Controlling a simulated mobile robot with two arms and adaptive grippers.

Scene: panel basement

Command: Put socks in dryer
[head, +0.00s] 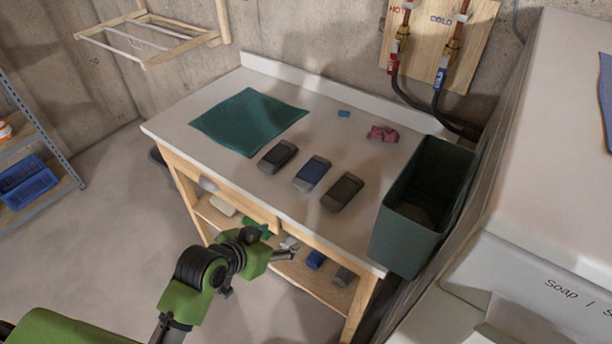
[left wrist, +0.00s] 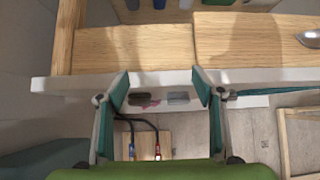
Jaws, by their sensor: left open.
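Three small dark bundles lie in a row on the white worktop: a black one (head: 278,156), a blue one (head: 311,174) and a dark grey one (head: 342,191). They may be the socks, but I cannot tell for sure. A crumpled pink piece (head: 383,133) lies behind them. No appliance in view is clearly the dryer. My left gripper (head: 284,251) is open and empty at the worktop's front side, by the drawer. In the left wrist view, which appears upside down, its two fingers (left wrist: 160,90) stand apart before the worktop edge. My right gripper is out of view.
A dark green bin (head: 408,222) stands at the worktop's right end. A white machine marked "Soap" (head: 540,278) is at the right. A teal cloth (head: 248,121) lies flat at the left. The worktop's lower shelf (head: 318,284) holds several items. Floor at left is clear.

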